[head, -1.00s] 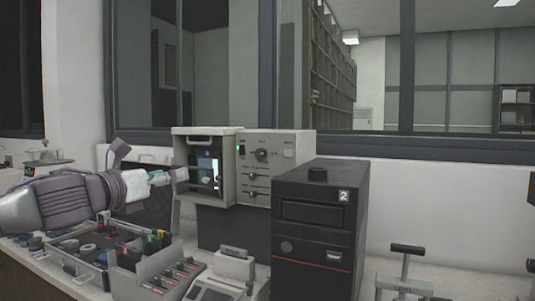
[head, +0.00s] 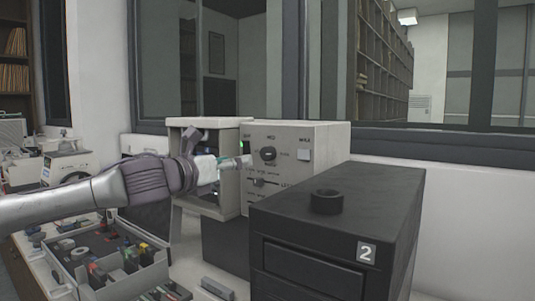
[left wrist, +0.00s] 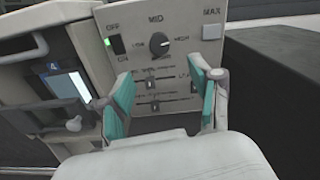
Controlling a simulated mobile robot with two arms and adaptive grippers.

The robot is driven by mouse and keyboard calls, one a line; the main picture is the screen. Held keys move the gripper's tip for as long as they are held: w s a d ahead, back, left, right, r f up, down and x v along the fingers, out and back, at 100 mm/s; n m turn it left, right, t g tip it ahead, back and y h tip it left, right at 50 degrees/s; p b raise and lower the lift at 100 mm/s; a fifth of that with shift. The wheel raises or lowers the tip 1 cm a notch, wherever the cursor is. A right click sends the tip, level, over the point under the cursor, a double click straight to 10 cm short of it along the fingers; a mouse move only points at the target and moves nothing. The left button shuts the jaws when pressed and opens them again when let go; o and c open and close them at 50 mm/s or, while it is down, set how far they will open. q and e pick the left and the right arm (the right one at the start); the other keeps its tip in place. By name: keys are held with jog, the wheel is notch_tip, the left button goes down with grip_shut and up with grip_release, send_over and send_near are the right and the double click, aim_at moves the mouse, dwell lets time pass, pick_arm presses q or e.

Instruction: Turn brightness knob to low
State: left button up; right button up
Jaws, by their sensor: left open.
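The control panel (head: 313,165) is a beige box front with a dark round knob (head: 268,154) near its top. In the left wrist view the knob (left wrist: 159,43) sits between the labels LOW and HIGH, under MID. Its white mark seems to point toward the upper right, near HIGH. My left gripper (head: 243,162) is in front of the panel's left side. In the left wrist view its teal-padded fingers (left wrist: 162,97) are apart with nothing between them, below the knob and in front of the sliders. My right gripper is not in view.
A green-lit switch (left wrist: 114,43) is left of the knob and a MAX button (left wrist: 212,32) is right. A chamber with a screen (left wrist: 70,88) adjoins the panel's left. A black box marked 2 (head: 345,215) stands in front right. An open parts case (head: 155,271) lies lower left.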

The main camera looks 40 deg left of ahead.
aim_at(265, 154)
pick_arm(q)
jog(key=w+p, duration=0.1)
jog(key=w, duration=0.1)
jog(key=w+p, duration=0.2)
jog(key=w, duration=0.1)
jog(key=w+a+p, duration=0.1)
jog(key=w, duration=0.1)
jog(key=shift+w+r, duration=0.25)
jog(key=w+p, duration=0.2)
jog(key=shift+w+a, duration=0.2)
jog(key=shift+w, duration=0.1)
jog(key=shift+w+f+p, duration=0.2)
jog(key=shift+w+p, duration=0.35)
jog(key=shift+w, duration=0.1)
jog(key=shift+w+f, duration=0.1)
jog(key=shift+w, duration=0.15)
jog(key=c, duration=1.1)
jog(key=shift+c, duration=0.2)
